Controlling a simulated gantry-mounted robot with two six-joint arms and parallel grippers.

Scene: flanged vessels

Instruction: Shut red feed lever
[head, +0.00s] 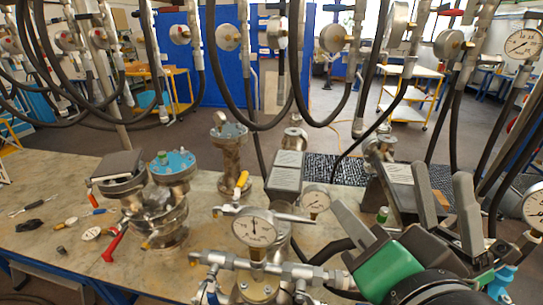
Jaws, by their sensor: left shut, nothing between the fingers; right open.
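A red lever (115,243) hangs at the front left of a steel flanged vessel (160,208) with a blue top flange (173,162). The lever slants down and to the left, over the bench. I cannot read any label that marks it as the feed lever. My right gripper (403,195) is at the lower right, its grey fingers spread and apparently empty. It is well to the right of the red lever and does not touch it. My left gripper does not show in this view.
The bench (60,190) holds small loose tools at its left. A pressure gauge (254,228) and piping stand in front. A yellow-handled valve (241,181) is in the middle. Black hoses (215,85) hang across the back.

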